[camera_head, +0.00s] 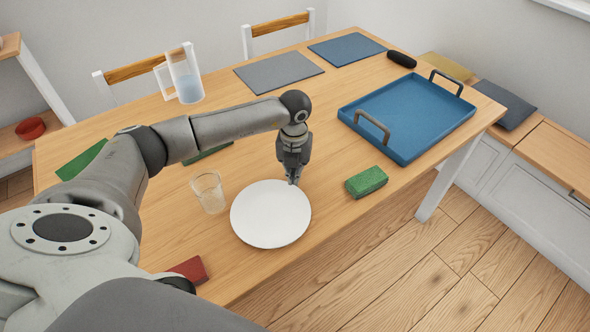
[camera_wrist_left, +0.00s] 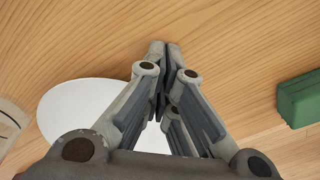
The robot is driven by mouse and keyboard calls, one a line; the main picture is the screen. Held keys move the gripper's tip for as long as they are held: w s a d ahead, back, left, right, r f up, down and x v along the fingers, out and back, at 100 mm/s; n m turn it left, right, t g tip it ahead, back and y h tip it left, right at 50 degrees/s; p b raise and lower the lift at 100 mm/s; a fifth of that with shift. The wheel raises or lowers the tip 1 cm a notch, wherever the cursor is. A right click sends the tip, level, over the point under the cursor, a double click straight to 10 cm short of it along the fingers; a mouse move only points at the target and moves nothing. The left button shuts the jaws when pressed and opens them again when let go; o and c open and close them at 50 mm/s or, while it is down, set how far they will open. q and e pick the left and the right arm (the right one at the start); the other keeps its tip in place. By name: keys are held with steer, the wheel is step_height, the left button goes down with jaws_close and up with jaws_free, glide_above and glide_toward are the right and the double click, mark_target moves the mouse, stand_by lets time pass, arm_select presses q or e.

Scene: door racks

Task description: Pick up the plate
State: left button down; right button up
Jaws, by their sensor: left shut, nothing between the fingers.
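The white round plate (camera_head: 270,214) lies flat on the wooden table near its front edge. My left gripper (camera_head: 293,181) is over the plate's far right rim in the head view, pointing down, shut and empty. In the left wrist view the plate (camera_wrist_left: 75,105) shows behind and to the left of the shut fingers (camera_wrist_left: 165,48), which partly cover it. I cannot tell whether the fingertips touch the plate or the table. My right gripper is not in view.
A clear glass (camera_head: 209,191) stands just left of the plate. A green sponge-like block (camera_head: 366,182) lies to its right. A blue tray (camera_head: 425,112) with two handles sits farther right. A jug (camera_head: 185,76) and grey mats (camera_head: 279,72) are at the back. A red block (camera_head: 190,270) lies near the front edge.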

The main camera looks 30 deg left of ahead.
mark_target(287, 211)
arm_select(q)
steer(key=s+d, duration=0.1)
steer(key=s, duration=0.1)
steer(key=s+d+p, duration=0.1)
steer(key=s, duration=0.2)
steer(key=s+d+p, duration=0.1)
steer(key=s, duration=0.2)
steer(key=shift+s+d, duration=0.15)
steer(key=shift+s, duration=0.05)
steer(key=shift+s+d+p, duration=0.15)
steer(key=shift+s+p, duration=0.15)
steer(key=shift+s, duration=0.05)
steer(key=shift+f, duration=0.15)
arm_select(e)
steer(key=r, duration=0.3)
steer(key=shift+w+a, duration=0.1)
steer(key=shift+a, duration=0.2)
